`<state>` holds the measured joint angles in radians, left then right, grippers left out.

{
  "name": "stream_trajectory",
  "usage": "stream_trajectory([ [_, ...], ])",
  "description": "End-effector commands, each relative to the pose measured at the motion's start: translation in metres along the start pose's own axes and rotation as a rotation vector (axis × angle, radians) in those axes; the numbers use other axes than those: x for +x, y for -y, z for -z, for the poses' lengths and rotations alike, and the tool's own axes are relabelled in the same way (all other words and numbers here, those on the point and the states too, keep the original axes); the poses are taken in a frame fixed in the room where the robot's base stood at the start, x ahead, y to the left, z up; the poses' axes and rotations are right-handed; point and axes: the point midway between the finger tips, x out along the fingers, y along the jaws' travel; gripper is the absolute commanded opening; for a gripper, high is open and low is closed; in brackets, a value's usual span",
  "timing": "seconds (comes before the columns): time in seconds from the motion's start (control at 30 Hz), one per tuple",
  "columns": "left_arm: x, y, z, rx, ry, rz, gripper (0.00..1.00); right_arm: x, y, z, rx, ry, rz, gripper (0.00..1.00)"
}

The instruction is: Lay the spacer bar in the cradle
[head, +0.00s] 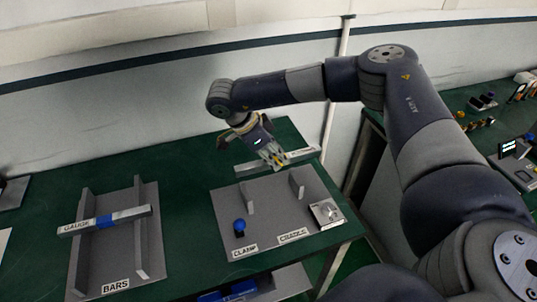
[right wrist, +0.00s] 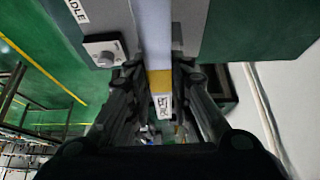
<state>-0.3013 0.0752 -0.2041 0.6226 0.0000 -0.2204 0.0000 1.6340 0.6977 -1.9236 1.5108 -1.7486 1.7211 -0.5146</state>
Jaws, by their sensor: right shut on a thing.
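The spacer bar (head: 302,154) is a pale bar with a yellow band; in the right wrist view the bar (right wrist: 152,35) runs lengthwise between the fingers. My right gripper (head: 276,161) is shut on it near the yellow band, and the fingers also show in the wrist view (right wrist: 160,88). The cradle (head: 275,212) is a grey plate with two upright posts, on the green table. In the head view the bar lies past the posts, at the plate's far edge, apart from them. Its exact height is hard to tell. My left gripper is not in view.
A blue knob (head: 239,225) by the CLAMP label and a metal block (head: 326,213) stand on the cradle plate. At left, a grey rack (head: 143,235) labelled BARS bears a gauge bar (head: 130,215) with a blue band. The wall is close behind the table.

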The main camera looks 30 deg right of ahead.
Motion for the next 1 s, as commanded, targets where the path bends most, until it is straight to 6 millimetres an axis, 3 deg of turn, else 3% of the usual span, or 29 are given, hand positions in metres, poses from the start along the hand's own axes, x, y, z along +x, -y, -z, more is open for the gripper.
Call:
stream_trajectory([
  [1.0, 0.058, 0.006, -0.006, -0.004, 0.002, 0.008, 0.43, 0.072, 0.001, -0.041, -0.001, 0.0, 0.001, 0.0],
])
